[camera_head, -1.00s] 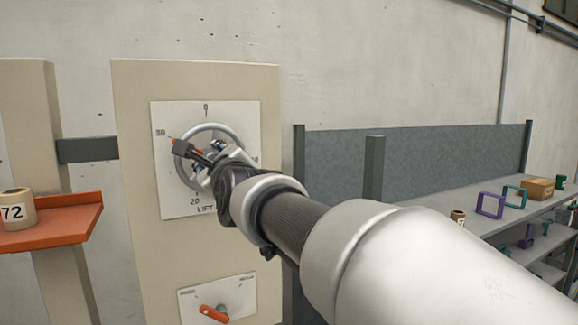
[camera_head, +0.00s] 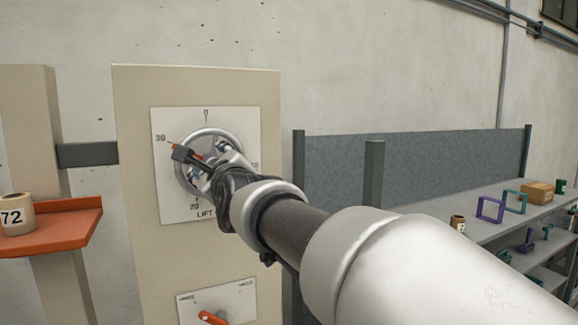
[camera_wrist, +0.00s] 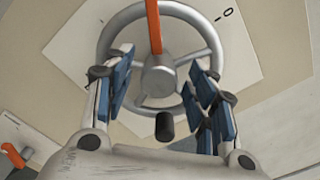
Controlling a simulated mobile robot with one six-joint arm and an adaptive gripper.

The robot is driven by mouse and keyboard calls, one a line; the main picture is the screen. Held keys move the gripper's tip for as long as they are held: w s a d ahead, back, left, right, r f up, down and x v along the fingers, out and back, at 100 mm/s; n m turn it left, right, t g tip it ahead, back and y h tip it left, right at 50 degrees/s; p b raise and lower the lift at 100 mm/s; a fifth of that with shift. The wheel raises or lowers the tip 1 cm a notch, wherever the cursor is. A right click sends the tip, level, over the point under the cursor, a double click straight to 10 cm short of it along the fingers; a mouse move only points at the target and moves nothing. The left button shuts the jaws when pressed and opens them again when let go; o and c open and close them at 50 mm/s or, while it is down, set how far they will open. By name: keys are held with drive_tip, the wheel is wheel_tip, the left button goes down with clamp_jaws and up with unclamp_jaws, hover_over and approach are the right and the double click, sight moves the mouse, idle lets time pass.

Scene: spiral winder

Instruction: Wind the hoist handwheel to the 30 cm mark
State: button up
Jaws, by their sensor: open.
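The hoist handwheel (camera_head: 208,131) is a grey ring on a white dial plate (camera_head: 170,207), fixed to a beige panel. An orange pointer (camera_head: 197,157) runs from the hub to the upper left, close to the 30 mark (camera_head: 160,138). A dark box-shaped part covers some of the pointer. In the wrist view the wheel (camera_wrist: 158,82) has a dark knob (camera_wrist: 164,126) below its hub. My gripper (camera_head: 214,161) is at the wheel. Its blue-padded fingers are open, one on each side of the hub and knob (camera_wrist: 160,75); finger contact cannot be told.
Below the dial, a smaller plate carries an orange lever (camera_head: 213,318). An orange shelf (camera_head: 60,235) at left holds a roll marked 72 (camera_head: 17,214). At right, a grey bench (camera_head: 440,212) bears frames and a box (camera_head: 537,192). Grey posts (camera_head: 373,175) stand beside the panel.

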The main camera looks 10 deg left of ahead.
drive_tip(key=v, duration=1.2)
drive_tip(key=s+d+f+n+g+h+b, duration=0.25)
drive_tip(key=d+f+n+b, duration=0.25)
drive_tip(key=d+f, duration=0.55)
drive_tip(key=s+d+f+n+g+h+b, duration=0.1)
drive_tip(key=s+d+f+n+h+b, duration=0.45)
drive_tip(key=f, duration=0.85)
drive_tip(key=s+d+f+n+g+b, duration=0.2)
drive_tip(key=s+d+f, duration=0.3)
drive_tip(key=f, duration=0.3)
drive_tip(key=s+d+f+n+g+h+b, duration=0.1)
drive_tip(key=s+d+f+n+g+b, duration=0.1)
drive_tip(key=s+d+f+n, duration=0.3)
drive_tip(key=s+d+f+n+g+h+b, duration=0.1)
drive_tip(key=s+d+f, duration=0.4)
drive_tip(key=f, duration=0.7)
drive_tip(key=shift+s+d+f+n+g+b, duration=0.35)
drive_tip(key=shift+s+n+g+b, duration=0.25)
drive_tip(key=shift+n+g+b, duration=0.5)
drive_tip(key=shift+c, duration=0.6)
